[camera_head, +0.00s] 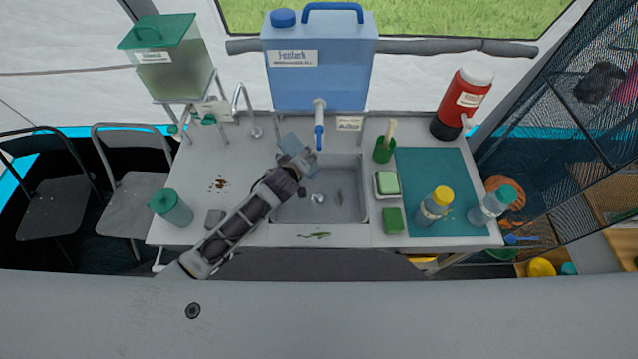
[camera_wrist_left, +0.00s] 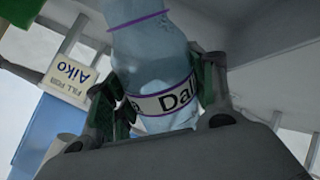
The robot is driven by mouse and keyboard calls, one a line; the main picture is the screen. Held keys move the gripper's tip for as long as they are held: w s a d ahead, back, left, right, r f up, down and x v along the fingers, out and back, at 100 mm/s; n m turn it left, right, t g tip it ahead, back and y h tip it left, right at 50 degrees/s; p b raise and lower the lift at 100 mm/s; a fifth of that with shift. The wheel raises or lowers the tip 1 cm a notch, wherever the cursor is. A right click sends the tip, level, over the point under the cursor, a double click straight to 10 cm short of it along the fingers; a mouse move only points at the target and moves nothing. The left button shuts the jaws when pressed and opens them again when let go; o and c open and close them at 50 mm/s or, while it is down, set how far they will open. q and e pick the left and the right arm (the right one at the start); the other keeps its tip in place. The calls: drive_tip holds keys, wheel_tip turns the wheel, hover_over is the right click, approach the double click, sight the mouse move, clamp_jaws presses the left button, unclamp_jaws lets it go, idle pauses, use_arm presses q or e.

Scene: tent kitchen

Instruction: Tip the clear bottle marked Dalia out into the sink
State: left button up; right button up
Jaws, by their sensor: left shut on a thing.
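My left gripper (camera_head: 302,166) is shut on the clear bluish bottle (camera_head: 288,142) near the back left of the sink (camera_head: 352,206). In the left wrist view the bottle (camera_wrist_left: 155,55) has purple bands and a white label showing "Dal". Dark green finger pads of the gripper (camera_wrist_left: 155,92) press on both its sides. Its label reads the opposite way up to the "Aiko" card (camera_wrist_left: 70,75), so the bottle looks tipped over. Its mouth is hidden, and I cannot tell whether liquid is in it. My right gripper is not in view.
A blue water container (camera_head: 320,70) with a tap stands behind the sink. A yellow-capped bottle (camera_head: 433,207) and a green-capped bottle (camera_head: 490,207) stand on the right. A green cup (camera_head: 170,208) stands left.

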use_arm(q)
drive_tip(key=shift+w+a+f+g, duration=0.1)
drive_tip(key=shift+f+g, duration=0.1)
drive_tip(key=shift+g, duration=0.1)
idle(0.6)
drive_tip(key=shift+w+a+f+n+g+h, duration=0.3)
drive_tip(key=shift+n+h, duration=0.1)
drive_tip(key=shift+h, duration=0.1)
drive_tip(key=shift+a+f+h, duration=0.1)
drive_tip(key=shift+f+h, duration=0.1)
drive_tip(key=shift+h, duration=0.1)
drive_tip(key=shift+w+a+f+n+g, duration=0.15)
drive_tip(key=shift+w+f+n+g, duration=0.05)
drive_tip(key=shift+n+g, duration=0.25)
drive_tip(key=shift+f+h, duration=0.2)
drive_tip(key=shift+h, duration=0.1)
drive_tip(key=shift+w+a+f+g, duration=0.1)
drive_tip(key=shift+g, duration=0.15)
drive_tip(key=shift+w+f+n+h+b, duration=0.1)
drive_tip(key=shift+f+n+h+b, duration=0.2)
drive_tip(key=shift+b, duration=0.35)
drive_tip(key=shift+r+g, duration=0.1)
drive_tip(key=shift+g, duration=0.2)
